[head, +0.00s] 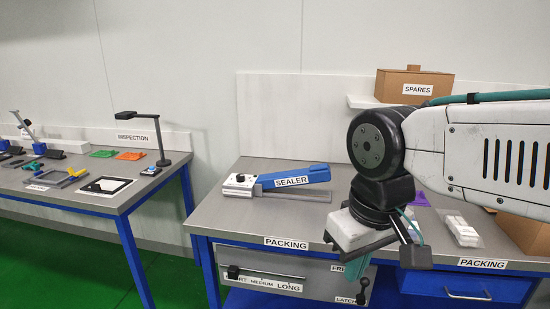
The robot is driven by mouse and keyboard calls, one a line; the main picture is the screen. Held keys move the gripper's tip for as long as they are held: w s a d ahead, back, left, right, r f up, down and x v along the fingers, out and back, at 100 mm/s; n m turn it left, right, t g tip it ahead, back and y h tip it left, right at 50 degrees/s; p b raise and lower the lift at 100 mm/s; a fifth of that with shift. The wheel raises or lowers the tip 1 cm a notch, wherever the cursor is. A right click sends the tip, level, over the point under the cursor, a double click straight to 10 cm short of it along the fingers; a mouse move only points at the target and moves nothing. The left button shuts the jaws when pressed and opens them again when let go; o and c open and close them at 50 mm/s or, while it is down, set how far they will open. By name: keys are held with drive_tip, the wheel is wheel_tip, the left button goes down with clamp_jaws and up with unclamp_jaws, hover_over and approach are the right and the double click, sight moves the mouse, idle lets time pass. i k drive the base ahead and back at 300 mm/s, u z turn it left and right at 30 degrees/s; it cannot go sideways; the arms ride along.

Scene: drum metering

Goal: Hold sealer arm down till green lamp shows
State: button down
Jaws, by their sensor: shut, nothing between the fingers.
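The sealer (240,185) stands on the packing bench, with a pale block at its left end and a grey base bar. Its blue arm (318,173), labelled SEALER, slopes up to the right, with its free end apart from the bar. A small dark spot shows on the pale block; I see no green light there. My gripper (385,243) is shut and empty, to the right of and nearer than the sealer, apart from it. Its fingertips are hard to make out against my wrist.
A SPARES box (412,86) sits on a shelf behind. A white packet (462,230) lies right of my wrist. The inspection bench (60,203) is at left.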

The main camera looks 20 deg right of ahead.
sight(318, 174)
drive_tip(key=z, duration=0.15)
drive_tip(key=i, duration=1.05)
drive_tip(key=z, duration=0.65)
